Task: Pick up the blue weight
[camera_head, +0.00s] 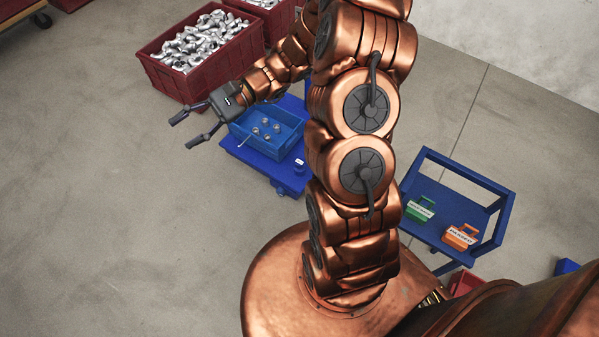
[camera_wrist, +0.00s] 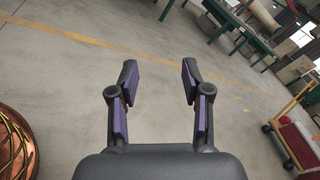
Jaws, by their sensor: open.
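My gripper (camera_head: 186,130) is open and empty, out to the left of the blue bin. Its two spread fingers also show in the wrist view (camera_wrist: 160,74), with only bare floor between them. I cannot clearly make out a blue weight. A small item with a white face (camera_head: 299,163) is on the blue cart (camera_head: 262,166), beside the bin and partly against my arm's outline; its body is too small to identify. A blue block-like thing (camera_head: 568,266) shows at the right, partly hidden by my body.
A blue bin (camera_head: 285,147) with several metal parts stands on the cart. A dark red crate (camera_head: 182,84) of castings is behind it. A blue trolley (camera_head: 470,180) at right holds a green labelled weight (camera_head: 419,209) and an orange one (camera_head: 461,237). The left floor is clear.

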